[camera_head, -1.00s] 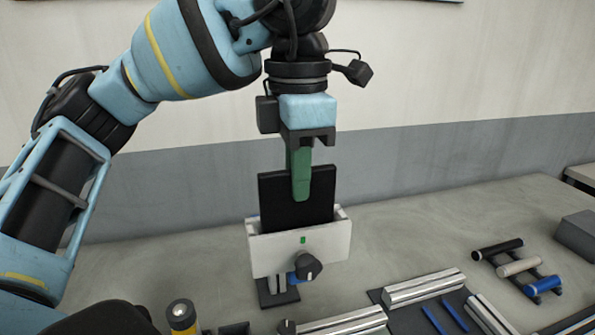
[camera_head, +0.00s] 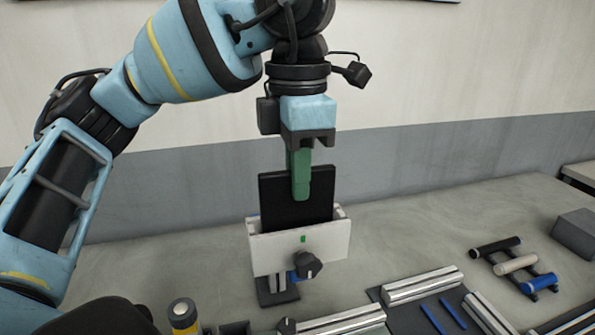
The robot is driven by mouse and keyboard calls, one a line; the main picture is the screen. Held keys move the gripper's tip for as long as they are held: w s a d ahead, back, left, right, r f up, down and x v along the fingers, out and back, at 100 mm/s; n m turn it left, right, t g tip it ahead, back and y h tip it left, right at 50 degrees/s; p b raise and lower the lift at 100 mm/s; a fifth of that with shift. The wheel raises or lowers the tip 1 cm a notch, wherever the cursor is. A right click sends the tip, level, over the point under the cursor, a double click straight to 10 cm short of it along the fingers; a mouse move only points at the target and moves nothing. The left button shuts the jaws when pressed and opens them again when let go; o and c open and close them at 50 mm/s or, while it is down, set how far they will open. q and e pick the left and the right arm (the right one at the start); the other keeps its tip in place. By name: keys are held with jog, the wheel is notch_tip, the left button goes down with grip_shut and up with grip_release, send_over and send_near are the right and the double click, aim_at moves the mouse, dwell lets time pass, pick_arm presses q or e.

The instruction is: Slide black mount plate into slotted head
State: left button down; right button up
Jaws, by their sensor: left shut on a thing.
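The black mount plate (camera_head: 273,205) stands upright, its lower part hidden behind the front wall of the white slotted head (camera_head: 325,243). The head has a green mark and a dark knob on its front and stands on a dark base. My left gripper (camera_head: 301,188) comes down from above with green fingers, shut on the plate near its top middle. One finger shows in front of the plate; the other is hidden behind it. How deep the plate's lower edge sits in the slot is hidden. My right gripper is not in view.
Silver rails (camera_head: 422,285) and blue strips lie on a dark mat at the front right. A rack with black, white and blue rods (camera_head: 515,264) and a grey block (camera_head: 577,233) stand at the right. A yellow-black cylinder (camera_head: 183,315) stands at the front left.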

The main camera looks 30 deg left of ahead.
pick_arm(q)
jog(key=shift+f, duration=0.6)
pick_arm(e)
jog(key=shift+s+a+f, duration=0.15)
pick_arm(q)
jog(key=c, duration=1.7)
grip_release()
jog(key=shift+c, duration=0.2)
jog(key=shift+r+p, duration=0.5)
jog(key=shift+r, duration=0.9)
jog(key=shift+r+p, duration=0.35)
jog(key=shift+r, duration=3.75)
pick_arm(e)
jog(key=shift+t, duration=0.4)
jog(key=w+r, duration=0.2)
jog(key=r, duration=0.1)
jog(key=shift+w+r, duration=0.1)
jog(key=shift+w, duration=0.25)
